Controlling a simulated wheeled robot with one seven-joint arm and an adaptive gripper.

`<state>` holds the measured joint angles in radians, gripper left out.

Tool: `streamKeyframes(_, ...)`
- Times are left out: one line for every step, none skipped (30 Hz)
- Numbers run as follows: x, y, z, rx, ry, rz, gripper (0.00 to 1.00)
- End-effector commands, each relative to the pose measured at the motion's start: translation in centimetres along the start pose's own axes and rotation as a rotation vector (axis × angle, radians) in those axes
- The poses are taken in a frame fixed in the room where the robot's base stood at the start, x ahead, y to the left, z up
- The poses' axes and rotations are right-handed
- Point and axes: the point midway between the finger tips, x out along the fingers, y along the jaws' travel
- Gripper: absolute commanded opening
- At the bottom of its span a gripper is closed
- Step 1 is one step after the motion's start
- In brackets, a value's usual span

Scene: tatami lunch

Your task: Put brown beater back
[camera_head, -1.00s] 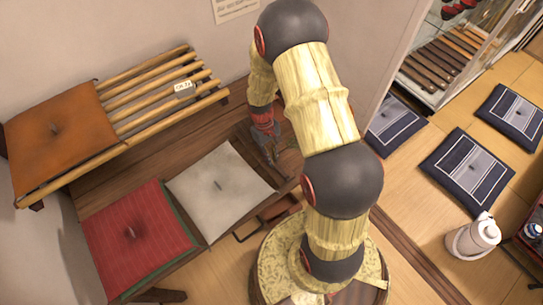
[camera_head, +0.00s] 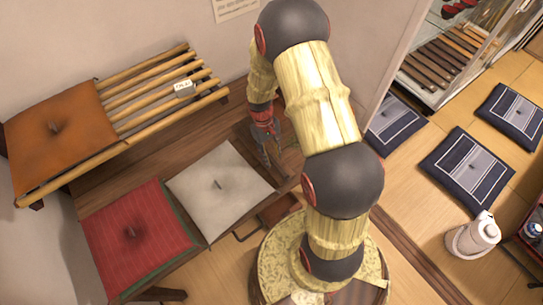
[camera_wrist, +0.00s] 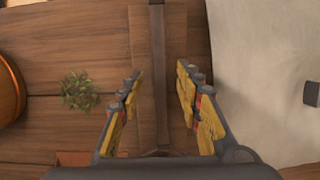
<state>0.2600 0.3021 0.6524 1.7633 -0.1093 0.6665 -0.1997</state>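A long dark brown bar (camera_wrist: 158,75), which looks like the brown beater, lies lengthwise on a narrow brown wooden board (camera_wrist: 142,60) in the wrist view. My gripper (camera_wrist: 160,96) is open, with one yellow-padded finger on each side of the bar and clear gaps to it. Nothing is held between the fingers. In the head view my gripper (camera_head: 271,155) points down over the wooden bench, just right of the white cushion. The bar is mostly hidden there behind my gripper and arm.
The white cushion (camera_head: 217,190) lies close to the gripper and shows at right in the wrist view (camera_wrist: 265,75). A small green plant (camera_wrist: 80,92) is left of the board. A red cushion (camera_head: 138,235) and a slatted bench (camera_head: 150,92) with an orange cushion (camera_head: 55,132) are further left.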

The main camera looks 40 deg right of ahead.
Motion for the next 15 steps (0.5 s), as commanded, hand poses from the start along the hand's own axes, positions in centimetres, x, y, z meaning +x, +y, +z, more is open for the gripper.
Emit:
streamKeyframes(-0.7, 0.0, -0.1, 0.000, 0.004, 0.001, 0.35)
streamKeyframes(-1.2, 0.1, -0.2, 0.000, 0.005, 0.002, 0.35)
streamKeyframes(-1.9, 0.1, -0.2, 0.000, 0.006, 0.002, 0.35)
streamKeyframes(-2.4, 0.0, -0.1, 0.000, 0.005, 0.002, 0.35)
streamKeyframes(-3.0, 0.0, -0.1, 0.000, 0.006, 0.002, 0.35)
streamKeyframes(-3.9, 0.1, -0.1, 0.000, 0.006, 0.002, 0.35)
streamKeyframes(-4.5, 0.1, -0.2, 0.000, 0.006, 0.002, 0.35)
streamKeyframes(-5.2, 0.1, -0.2, 0.000, 0.006, 0.002, 0.35)
streamKeyframes(-6.0, 0.0, -0.1, 0.000, 0.006, 0.002, 0.35)
streamKeyframes(-6.6, 0.0, -0.1, 0.000, 0.005, 0.002, 0.35)
streamKeyframes(-7.2, 0.0, -0.1, 0.000, 0.005, 0.002, 0.35)
streamKeyframes(-7.9, 0.0, -0.1, 0.000, 0.005, 0.002, 0.35)
streamKeyframes(-8.4, 0.0, -0.1, 0.000, 0.004, 0.001, 0.35)
streamKeyframes(-8.9, 0.0, -0.1, 0.000, 0.005, 0.001, 0.35)
streamKeyframes(-9.4, 0.0, -0.1, 0.000, 0.004, 0.001, 0.35)
